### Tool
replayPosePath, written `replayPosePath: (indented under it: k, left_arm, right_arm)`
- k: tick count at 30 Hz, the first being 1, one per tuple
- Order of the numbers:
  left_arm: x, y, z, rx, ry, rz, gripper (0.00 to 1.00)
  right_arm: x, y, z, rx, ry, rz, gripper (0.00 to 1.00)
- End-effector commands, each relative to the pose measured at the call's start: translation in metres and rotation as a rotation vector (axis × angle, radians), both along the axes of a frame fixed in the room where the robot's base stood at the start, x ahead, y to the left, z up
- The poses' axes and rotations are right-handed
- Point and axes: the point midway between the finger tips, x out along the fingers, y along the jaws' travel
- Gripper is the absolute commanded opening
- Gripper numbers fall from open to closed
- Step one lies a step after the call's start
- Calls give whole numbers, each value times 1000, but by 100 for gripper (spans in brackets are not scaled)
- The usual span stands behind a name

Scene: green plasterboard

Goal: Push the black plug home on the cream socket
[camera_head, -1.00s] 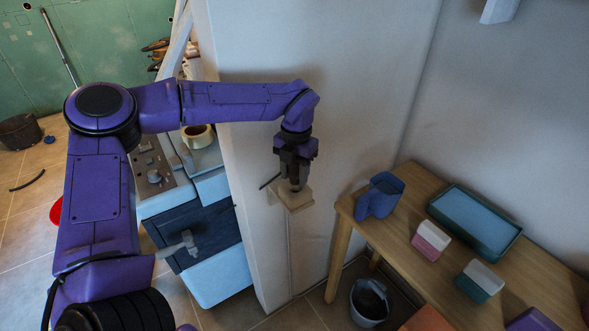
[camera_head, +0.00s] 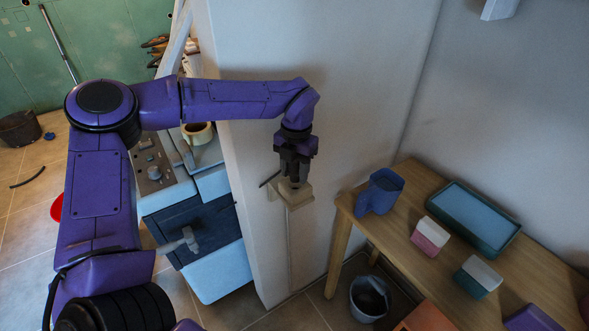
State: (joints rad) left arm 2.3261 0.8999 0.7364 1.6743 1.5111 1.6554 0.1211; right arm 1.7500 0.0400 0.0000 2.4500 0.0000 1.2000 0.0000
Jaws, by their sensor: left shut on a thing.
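My left gripper (camera_head: 295,178) points down from the purple arm, beside the pale wall, and is shut on the black plug. The plug is small and mostly hidden by the dark jaws. The cream socket (camera_head: 298,199) sticks out from the wall directly below the jaws, with a pale vertical strip under it. The jaw tips overlap the socket's top in this view. I cannot tell how deep the plug sits or whether a gap is left. My right gripper is not in view.
A wooden table (camera_head: 400,240) stands to the right with a blue jug (camera_head: 382,192), a green tray (camera_head: 459,191) and small boxes. A bucket (camera_head: 370,299) stands on the floor below. A blue-fronted cabinet (camera_head: 195,231) is left of the wall.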

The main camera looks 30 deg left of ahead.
Motion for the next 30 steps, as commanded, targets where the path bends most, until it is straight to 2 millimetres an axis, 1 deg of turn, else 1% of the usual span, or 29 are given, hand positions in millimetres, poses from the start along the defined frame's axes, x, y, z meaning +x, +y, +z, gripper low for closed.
replayPosePath:
  k: [10,30]
  left_arm:
    - [0,0,-2,0,0,0,4]
    - [0,0,-22,0,-1,0,4]
  right_arm:
    - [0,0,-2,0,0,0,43]
    - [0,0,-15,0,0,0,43]
